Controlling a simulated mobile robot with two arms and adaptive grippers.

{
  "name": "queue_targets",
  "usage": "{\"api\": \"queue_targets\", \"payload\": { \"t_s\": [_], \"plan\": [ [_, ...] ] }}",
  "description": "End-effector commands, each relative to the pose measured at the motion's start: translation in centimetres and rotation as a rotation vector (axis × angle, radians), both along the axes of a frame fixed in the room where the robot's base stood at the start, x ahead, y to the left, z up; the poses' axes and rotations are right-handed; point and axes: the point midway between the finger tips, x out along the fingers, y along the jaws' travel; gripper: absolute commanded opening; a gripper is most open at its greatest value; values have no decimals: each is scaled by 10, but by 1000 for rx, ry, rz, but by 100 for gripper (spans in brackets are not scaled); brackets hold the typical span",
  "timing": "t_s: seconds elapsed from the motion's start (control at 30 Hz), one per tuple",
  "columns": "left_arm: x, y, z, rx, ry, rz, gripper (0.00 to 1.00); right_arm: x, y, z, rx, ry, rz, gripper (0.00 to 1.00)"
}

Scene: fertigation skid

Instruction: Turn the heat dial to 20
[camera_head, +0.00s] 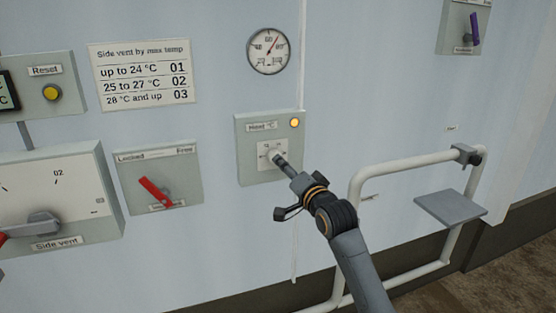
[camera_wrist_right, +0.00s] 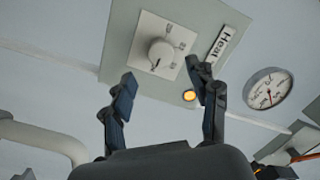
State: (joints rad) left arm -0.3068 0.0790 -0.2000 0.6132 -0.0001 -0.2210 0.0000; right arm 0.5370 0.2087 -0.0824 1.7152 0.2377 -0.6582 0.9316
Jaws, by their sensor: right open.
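The heat dial (camera_head: 268,155) is a small light knob on a white square plate, on a grey-green panel (camera_head: 249,174) labelled Heat °C. In the right wrist view the round knob (camera_wrist_right: 161,54) shows whole, with a dark mark near its lower edge. My right gripper (camera_head: 286,180) is in front of the panel, partly covering the dial's lower right in the head view. In the wrist view its two fingers (camera_wrist_right: 164,84) are spread apart, empty, with the knob beyond the gap between them.
An amber lamp (camera_head: 294,123) is on the heat panel's upper right. A round gauge (camera_head: 268,51) hangs above. A red-handled switch (camera_head: 155,191) and the Side vent panel (camera_head: 88,222) are to the left. A white pipe rail (camera_head: 408,165) with a grey plate (camera_head: 450,207) stands right.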

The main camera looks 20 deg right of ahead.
Motion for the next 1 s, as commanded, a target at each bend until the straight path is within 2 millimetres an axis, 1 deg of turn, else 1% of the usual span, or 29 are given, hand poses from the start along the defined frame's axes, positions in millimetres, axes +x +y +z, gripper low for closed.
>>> {"api": "queue_targets", "payload": {
  "t_s": [0.03,0.2,0.4,0.6,0.83,0.87,0.9,0.97,1.0],
  "plan": [
    [2,0,1,0,-3,0,40,10,1,1,0,0,0,59],
    [10,-1,3,-1,-15,0,40,36,4,1,-1,0,0,59],
    [13,-1,4,-2,-20,0,40,56,6,0,-1,0,0,59],
    [13,-1,4,-2,-20,0,40,63,7,0,-1,-2,0,59],
    [11,0,4,-2,-17,0,40,63,7,0,-1,-1,-1,59],
    [11,0,4,-2,-17,0,40,63,7,0,-1,-1,-1,55],
    [11,0,4,-2,-17,0,40,63,7,0,-1,-1,-1,47],
    [11,0,4,0,-16,0,40,63,7,0,-1,-1,-1,35],
    [11,0,4,0,-16,-1,40,63,7,0,-1,-1,-1,27]
  ]
}}
